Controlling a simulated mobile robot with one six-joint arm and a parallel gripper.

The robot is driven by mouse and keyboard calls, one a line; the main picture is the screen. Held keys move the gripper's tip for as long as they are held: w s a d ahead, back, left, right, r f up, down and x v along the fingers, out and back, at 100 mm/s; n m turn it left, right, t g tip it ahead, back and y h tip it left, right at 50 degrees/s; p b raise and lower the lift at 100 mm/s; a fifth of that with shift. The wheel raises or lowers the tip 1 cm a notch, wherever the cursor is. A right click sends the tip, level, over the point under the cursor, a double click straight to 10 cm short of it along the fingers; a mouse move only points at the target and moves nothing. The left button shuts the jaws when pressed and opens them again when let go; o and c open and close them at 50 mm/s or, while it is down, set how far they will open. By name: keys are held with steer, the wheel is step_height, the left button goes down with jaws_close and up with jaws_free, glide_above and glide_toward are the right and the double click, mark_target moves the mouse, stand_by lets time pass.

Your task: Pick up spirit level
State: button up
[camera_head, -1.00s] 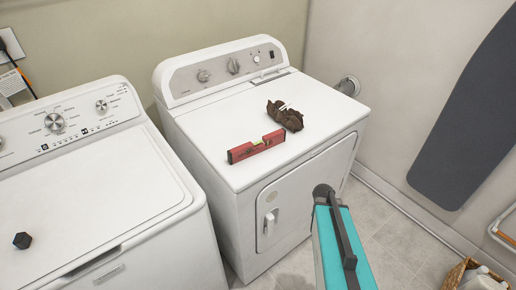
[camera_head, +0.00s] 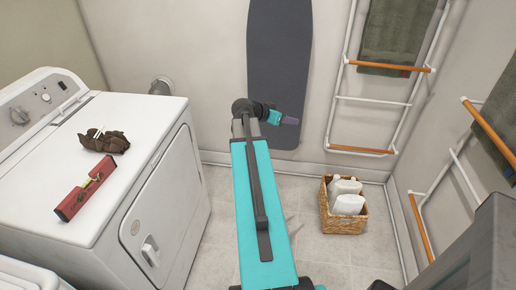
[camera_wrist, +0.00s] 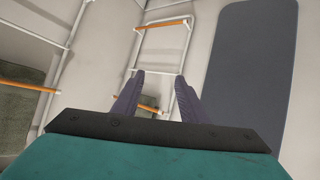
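The red spirit level (camera_head: 84,189) lies on top of the white dryer (camera_head: 120,204), near its front left part in the head view. A brown crumpled cloth-like item (camera_head: 104,141) lies just behind it on the same top. My gripper (camera_head: 290,121) is at the end of my teal arm, in the air to the right of the dryer and well apart from the level. In the wrist view my gripper (camera_wrist: 159,97) shows two purple fingers spread apart with nothing between them. The level is not in the wrist view.
A dark ironing board (camera_head: 279,60) leans on the back wall. White racks with orange bars (camera_head: 361,151) stand at the right, with green towels (camera_head: 390,38). A wicker basket (camera_head: 343,224) with white bottles sits on the floor. The floor beside the dryer is clear.

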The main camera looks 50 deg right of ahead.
steer(key=s+d+r+m+g+h, duration=0.1)
steer(key=s+d+r+m, duration=0.1)
steer(key=s+d+r, duration=0.3)
step_height(320, 180, up, 4)
steer(key=shift+s+d+f+m, duration=0.25)
steer(key=shift+s+m, duration=0.15)
steer(key=shift+s, duration=0.2)
steer(key=shift+c, duration=1)
